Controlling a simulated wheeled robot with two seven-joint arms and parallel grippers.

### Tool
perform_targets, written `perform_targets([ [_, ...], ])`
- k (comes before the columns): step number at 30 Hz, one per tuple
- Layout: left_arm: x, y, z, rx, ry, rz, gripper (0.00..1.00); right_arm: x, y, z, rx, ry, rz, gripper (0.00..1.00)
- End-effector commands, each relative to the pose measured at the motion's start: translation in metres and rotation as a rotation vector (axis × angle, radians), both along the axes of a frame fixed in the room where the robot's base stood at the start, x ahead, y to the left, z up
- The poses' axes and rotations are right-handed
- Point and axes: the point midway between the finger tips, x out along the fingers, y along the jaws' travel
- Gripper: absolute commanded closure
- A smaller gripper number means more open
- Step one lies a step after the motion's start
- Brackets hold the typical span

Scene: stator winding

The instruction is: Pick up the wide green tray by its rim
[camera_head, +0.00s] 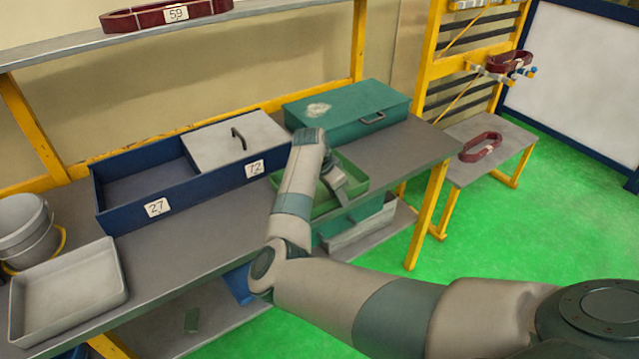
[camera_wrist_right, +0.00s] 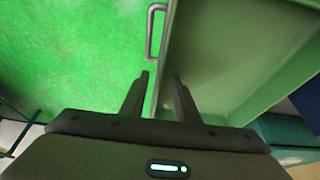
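The wide green tray (camera_head: 361,184) lies on the grey workbench near its front edge, partly hidden by my right arm. My right gripper (camera_head: 345,194) is over its front side. In the right wrist view the tray (camera_wrist_right: 222,60) fills the right half. There my right gripper (camera_wrist_right: 160,76) is open, with one fingertip on the floor side of the tray's rim and the other on the inner side. The rim runs between the fingers. Contact cannot be told. My left gripper is not in view.
A darker green box (camera_head: 345,108) with a handle stands behind the tray. A blue bin (camera_head: 150,180) marked 27 and 72 is to the left. A grey tray (camera_head: 68,288) and a bucket (camera_head: 24,230) stand farther left. A grey handle (camera_wrist_right: 154,32) shows beside the rim.

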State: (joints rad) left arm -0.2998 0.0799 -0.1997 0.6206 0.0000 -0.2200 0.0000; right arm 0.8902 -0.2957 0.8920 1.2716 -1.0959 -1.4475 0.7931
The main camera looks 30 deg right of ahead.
Motion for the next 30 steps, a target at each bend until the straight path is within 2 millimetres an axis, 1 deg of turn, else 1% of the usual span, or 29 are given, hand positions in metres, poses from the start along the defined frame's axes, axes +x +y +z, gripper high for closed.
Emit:
perform_targets([
  [3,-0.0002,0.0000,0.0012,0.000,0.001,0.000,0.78,0.0004,-0.0013,-0.0033,0.000,-0.001,0.000,0.72],
  [15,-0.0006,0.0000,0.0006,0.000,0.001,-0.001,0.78,0.0003,-0.0013,-0.0034,0.000,-0.001,0.000,0.72],
  [16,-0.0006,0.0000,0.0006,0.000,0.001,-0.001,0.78,0.0003,-0.0012,-0.0033,0.000,-0.001,0.000,0.74],
  [19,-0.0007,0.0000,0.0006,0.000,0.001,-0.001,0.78,0.0003,-0.0012,-0.0033,0.000,-0.001,0.000,0.98],
  [20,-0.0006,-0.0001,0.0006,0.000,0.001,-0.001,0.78,0.0003,-0.0011,-0.0032,0.000,-0.001,0.000,1.00],
  [30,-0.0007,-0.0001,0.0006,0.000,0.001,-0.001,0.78,0.0001,-0.0012,-0.0033,0.000,0.000,0.001,1.00],
])
